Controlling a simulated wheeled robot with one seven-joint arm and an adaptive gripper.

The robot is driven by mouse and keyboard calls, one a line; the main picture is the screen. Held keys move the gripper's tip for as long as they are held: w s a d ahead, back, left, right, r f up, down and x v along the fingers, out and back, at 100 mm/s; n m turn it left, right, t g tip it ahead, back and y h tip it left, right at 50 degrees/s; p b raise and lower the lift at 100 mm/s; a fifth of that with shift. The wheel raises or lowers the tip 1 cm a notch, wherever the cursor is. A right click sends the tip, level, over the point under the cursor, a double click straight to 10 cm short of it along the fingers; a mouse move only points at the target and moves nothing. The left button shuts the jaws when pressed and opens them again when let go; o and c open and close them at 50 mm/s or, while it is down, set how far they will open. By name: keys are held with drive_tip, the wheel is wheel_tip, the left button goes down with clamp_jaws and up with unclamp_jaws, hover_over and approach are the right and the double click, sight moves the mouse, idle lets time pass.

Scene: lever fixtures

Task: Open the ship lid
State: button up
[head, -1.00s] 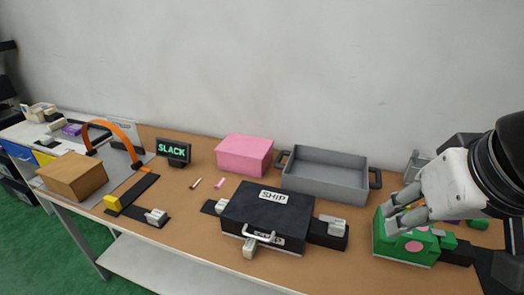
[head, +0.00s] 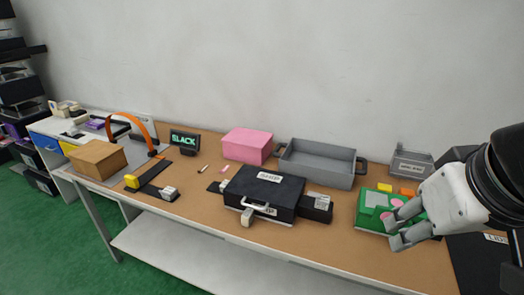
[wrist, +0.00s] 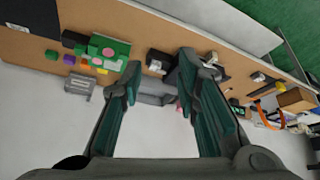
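The ship box (head: 268,187) is a black case on the table with a white SHIP label on its lid and a pale handle (head: 258,209) at its front. Its lid looks shut. Pale latch-like blocks sit at its sides and front. My gripper (head: 397,225) is at the right in the head view, in front of the green box and well to the right of the ship box. In the wrist view my gripper (wrist: 160,75) has its fingers wide apart with nothing between them. The ship box is partly hidden behind a finger there.
A green box (head: 373,207) with pink dots is near my gripper. A grey tray (head: 318,165) and a pink box (head: 247,145) stand behind the ship box. A SLACK sign (head: 185,141), an orange arch (head: 133,120) and a brown box (head: 96,160) are at the left.

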drive_tip(key=w+f+n+g+h+b, duration=0.3)
drive_tip(key=w+f+n+h+b, duration=0.2)
drive_tip(key=w+f+n+b, duration=0.65)
drive_tip(key=m+t+b, duration=1.2)
drive_tip(key=m+b, duration=0.4)
drive_tip(key=m, duration=1.8)
approach(252, 206)
drive_tip(key=x, duration=1)
drive_tip(key=shift+w+a+f, duration=0.1)
drive_tip(key=shift+w+f, duration=0.15)
clamp_jaws()
